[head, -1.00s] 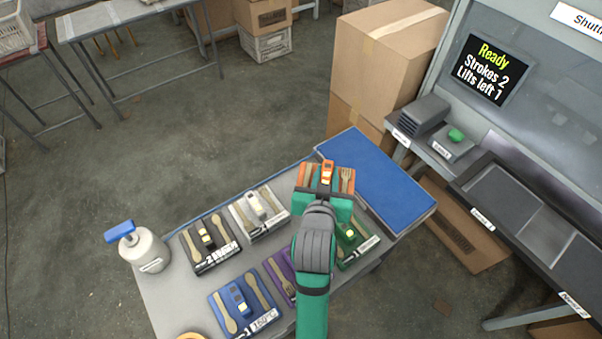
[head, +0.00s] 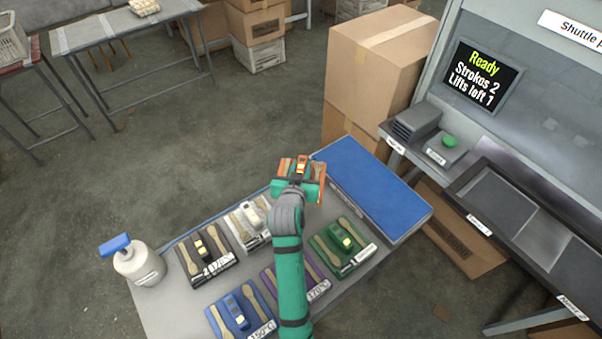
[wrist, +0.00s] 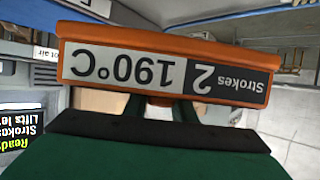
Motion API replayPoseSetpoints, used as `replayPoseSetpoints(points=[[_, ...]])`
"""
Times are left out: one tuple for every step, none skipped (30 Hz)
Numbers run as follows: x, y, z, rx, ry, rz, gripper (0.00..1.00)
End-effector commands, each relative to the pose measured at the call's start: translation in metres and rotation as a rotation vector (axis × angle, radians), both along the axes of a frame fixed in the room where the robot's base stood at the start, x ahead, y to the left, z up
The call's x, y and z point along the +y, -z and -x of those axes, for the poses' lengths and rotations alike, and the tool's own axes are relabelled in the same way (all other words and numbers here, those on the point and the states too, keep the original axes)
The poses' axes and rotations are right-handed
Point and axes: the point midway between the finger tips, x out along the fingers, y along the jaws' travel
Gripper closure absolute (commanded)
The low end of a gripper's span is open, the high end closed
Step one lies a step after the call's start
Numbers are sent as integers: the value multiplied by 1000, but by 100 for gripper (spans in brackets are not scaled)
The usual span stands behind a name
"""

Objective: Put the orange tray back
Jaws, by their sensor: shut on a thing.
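The orange tray (head: 318,172) is in my gripper (head: 299,183), over the back part of the table, left of the blue mat. It carries wooden cutlery and an orange-topped piece. In the wrist view the tray's label (wrist: 165,76) reads "Strokes 2 190°C" upside down, with the dark gripper (wrist: 160,108) against that side. My gripper is shut on the tray's near side. The fingertips are mostly hidden. Whether the tray touches the table cannot be told.
On the table (head: 160,305) stand a black tray (head: 222,268), a white tray (head: 240,238), a blue tray (head: 222,322), a purple tray (head: 314,276) and a green tray (head: 330,235). The blue mat (head: 375,185) is bare. A canister (head: 140,265) stands at left. The press screen (head: 482,78) reads "Ready, Strokes 2, Lifts left 1".

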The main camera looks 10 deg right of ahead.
Motion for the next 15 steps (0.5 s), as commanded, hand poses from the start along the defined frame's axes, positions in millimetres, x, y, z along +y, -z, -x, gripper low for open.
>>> replayPoseSetpoints(points=[[1, 3, -3, 0, 0, 0, 100], [1, 5, -4, 1, 0, 0, 100], [1, 11, -4, 2, 0, 0, 100], [1, 15, -4, 2, 1, 0, 100], [1, 20, -3, 2, 1, 0, 100], [1, 25, -4, 3, -1, 1, 100], [1, 29, -4, 3, -1, 1, 100], [1, 32, -4, 2, 0, 0, 100], [1, 34, -4, 0, 0, 1, 100], [1, 34, -4, -1, 0, 0, 100], [1, 35, -4, -1, 0, 0, 100], [1, 34, -4, -2, 0, 0, 100], [1, 34, -4, -2, 0, 0, 100], [1, 34, -4, -2, 0, 0, 100], [1, 34, -4, -2, 0, 1, 100]])
